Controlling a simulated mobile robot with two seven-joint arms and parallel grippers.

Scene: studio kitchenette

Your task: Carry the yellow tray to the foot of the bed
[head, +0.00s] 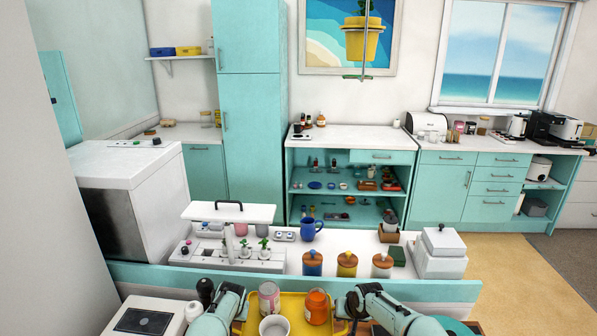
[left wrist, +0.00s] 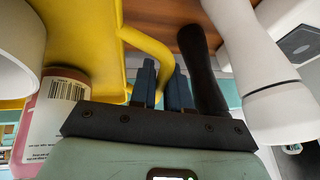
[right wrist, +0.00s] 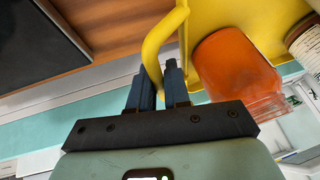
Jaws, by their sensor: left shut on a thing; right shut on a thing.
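The yellow tray (head: 293,306) is low in the middle of the head view, cut off by the bottom edge. My left gripper (left wrist: 163,80) is shut on the tray's left handle (left wrist: 150,45). My right gripper (right wrist: 159,82) is shut on its right handle (right wrist: 152,50). Brown wood shows beyond the handles in both wrist views; I cannot tell whether the tray touches it. The bed is not in view.
Open yellowish floor (head: 510,275) lies to the right.

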